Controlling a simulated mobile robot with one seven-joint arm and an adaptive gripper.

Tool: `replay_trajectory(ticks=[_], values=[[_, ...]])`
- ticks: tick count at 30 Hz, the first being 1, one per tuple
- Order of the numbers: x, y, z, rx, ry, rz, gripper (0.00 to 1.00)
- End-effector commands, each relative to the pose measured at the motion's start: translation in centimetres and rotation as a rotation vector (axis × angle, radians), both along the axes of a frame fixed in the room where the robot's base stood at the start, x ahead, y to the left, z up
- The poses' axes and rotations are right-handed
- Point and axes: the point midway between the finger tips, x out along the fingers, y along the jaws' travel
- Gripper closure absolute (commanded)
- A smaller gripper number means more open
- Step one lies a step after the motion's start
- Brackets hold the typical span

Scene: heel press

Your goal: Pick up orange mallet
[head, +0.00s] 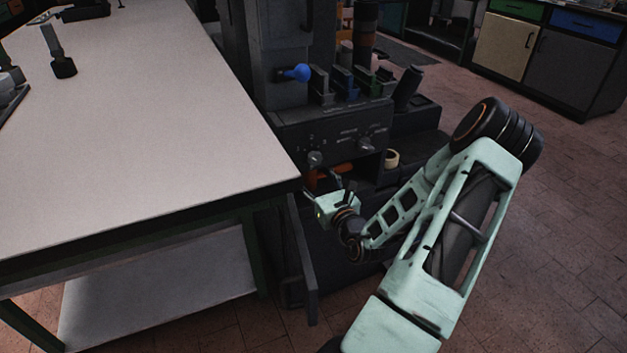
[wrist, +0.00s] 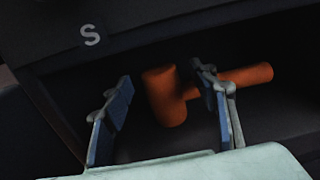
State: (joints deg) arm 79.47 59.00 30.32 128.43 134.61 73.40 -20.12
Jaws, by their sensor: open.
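The orange mallet (wrist: 166,97) lies in a dark open compartment of the machine, with its thick head at the left and its handle pointing right in the wrist view. In the head view a bit of it shows as an orange patch (head: 335,172) below the control panel. My gripper (wrist: 162,88) is open at the compartment mouth. In the wrist view its two blue-padded fingers stand to either side of the mallet head, and the right finger covers part of the handle. The gripper also shows in the head view (head: 332,188), small and partly dark. I cannot tell whether a finger touches the mallet.
The dark machine (head: 285,45) has a control panel with knobs (head: 366,144) above the compartment, and a blue ball knob (head: 301,72). A tape roll (head: 391,159) sits right of the mallet. A white-topped table (head: 120,120) stands close at the left. The floor at right is clear.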

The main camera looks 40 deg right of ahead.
Motion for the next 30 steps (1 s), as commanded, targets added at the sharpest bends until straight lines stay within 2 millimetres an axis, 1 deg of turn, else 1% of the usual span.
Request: replay_trajectory(ticks=[1,3,11,25,30], values=[[0.60,-0.13,-0.05,-0.003,-0.002,0.001,0.46],[1.04,-0.23,0.00,-0.001,-0.001,0.001,0.46],[1.19,-0.26,0.10,0.000,0.000,0.001,0.47],[1.16,-0.26,0.08,-0.001,0.000,0.001,0.99],[1.21,-0.26,0.27,-0.003,-0.004,0.001,1.00]])
